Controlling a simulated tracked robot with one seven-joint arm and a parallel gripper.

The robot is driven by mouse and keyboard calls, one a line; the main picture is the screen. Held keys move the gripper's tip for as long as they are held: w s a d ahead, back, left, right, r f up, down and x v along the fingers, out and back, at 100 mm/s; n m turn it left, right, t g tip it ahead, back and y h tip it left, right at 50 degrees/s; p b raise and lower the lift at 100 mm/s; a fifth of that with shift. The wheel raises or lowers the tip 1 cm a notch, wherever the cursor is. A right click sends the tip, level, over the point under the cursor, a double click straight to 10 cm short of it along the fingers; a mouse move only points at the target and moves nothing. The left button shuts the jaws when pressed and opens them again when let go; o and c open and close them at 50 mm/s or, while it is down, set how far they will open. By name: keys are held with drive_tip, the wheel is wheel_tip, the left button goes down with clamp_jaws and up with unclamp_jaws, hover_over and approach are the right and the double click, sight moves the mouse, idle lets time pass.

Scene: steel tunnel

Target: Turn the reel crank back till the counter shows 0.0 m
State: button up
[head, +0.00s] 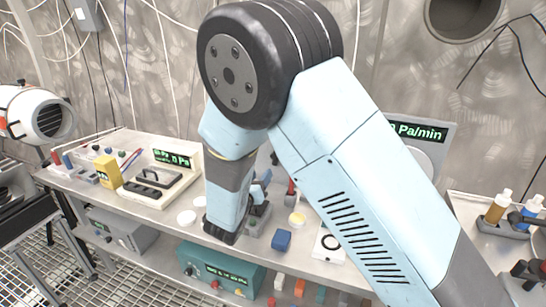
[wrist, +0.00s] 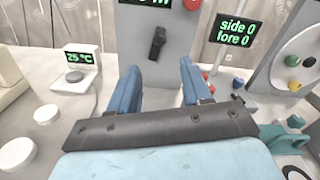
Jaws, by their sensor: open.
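In the wrist view a grey upright panel (wrist: 178,50) stands ahead of my gripper (wrist: 158,70). A black handle (wrist: 157,42), which looks like the reel crank, sticks out from its face, tilted slightly. Above it a counter display (wrist: 150,2) with green characters is cut off by the top edge; only an "m" can be made out. My gripper's two blue fingers are apart, one either side of the handle's line, with nothing between them; the handle appears beyond the tips. In the head view my arm hides the panel, and the gripper (head: 262,187) shows only partly.
A small 25 °C display (wrist: 81,58) stands left of the panel. A "side 0 fore 0" display (wrist: 236,33) and a panel with coloured knobs (wrist: 292,65) stand right. White discs (wrist: 18,152) lie left. A blue cube (head: 281,239) lies on the bench.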

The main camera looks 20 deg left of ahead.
sight(273, 158)
drive_tip(key=w, duration=0.9)
drive_tip(key=w+d, duration=0.1)
drive_tip(key=w, duration=0.3)
drive_tip(key=shift+w, duration=0.35)
clamp_jaws()
